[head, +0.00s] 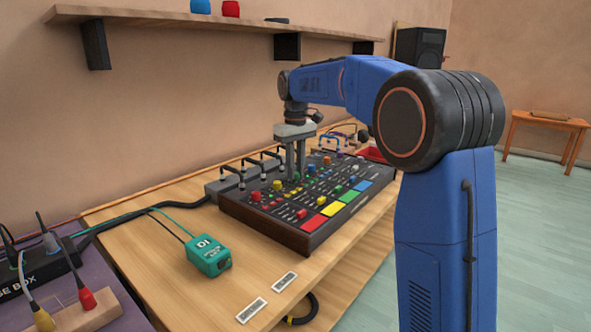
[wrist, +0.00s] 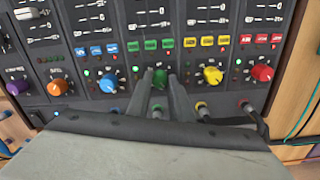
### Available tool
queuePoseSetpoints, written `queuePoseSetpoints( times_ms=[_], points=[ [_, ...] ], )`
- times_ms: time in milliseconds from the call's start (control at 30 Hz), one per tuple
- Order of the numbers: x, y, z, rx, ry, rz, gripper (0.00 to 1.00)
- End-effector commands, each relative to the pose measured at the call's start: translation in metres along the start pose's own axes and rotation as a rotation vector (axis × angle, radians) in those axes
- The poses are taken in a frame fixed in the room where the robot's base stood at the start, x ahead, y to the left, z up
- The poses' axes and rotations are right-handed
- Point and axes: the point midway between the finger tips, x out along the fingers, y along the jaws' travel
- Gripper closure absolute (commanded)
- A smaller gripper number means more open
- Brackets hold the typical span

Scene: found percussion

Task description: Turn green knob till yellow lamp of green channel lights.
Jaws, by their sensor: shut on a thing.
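The green knob (wrist: 160,77) sits on the mixer's dark panel, below a row of green buttons (wrist: 158,44). My gripper (wrist: 160,86) points down at the panel with one finger on each side of the green knob, shut on it. In the head view my gripper (head: 296,174) reaches down onto the mixer (head: 270,222), and its fingers largely hide the knob. I cannot make out a lit yellow lamp in the green channel; the lamps close to the knob are small and partly hidden by the fingers.
The blue knob (wrist: 107,85) is left of the green one in the wrist view and the yellow knob (wrist: 212,76) right. The red knob (wrist: 262,73) is farther right. Cable plugs line the panel's edge. A teal DI box (head: 208,256) stands on the wooden table.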

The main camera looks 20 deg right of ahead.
Motion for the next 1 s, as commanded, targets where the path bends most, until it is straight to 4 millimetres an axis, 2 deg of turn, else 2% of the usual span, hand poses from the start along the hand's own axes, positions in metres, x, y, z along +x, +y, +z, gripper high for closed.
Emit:
queuePoseSetpoints(
  times_ms=[400,433,500,833,1000],
  points=[
    [-0.001,0.000,0.000,0.007,0.002,0.001,1.00],
    [-0.001,0.000,0.000,0.007,0.002,0.001,0.73],
    [-0.001,0.000,0.000,0.007,0.001,0.001,0.62],
    [-0.002,0.000,0.000,0.007,0.001,0.000,0.62],
    [-0.019,0.000,-0.001,0.007,0.003,0.001,0.62]
  ],
)
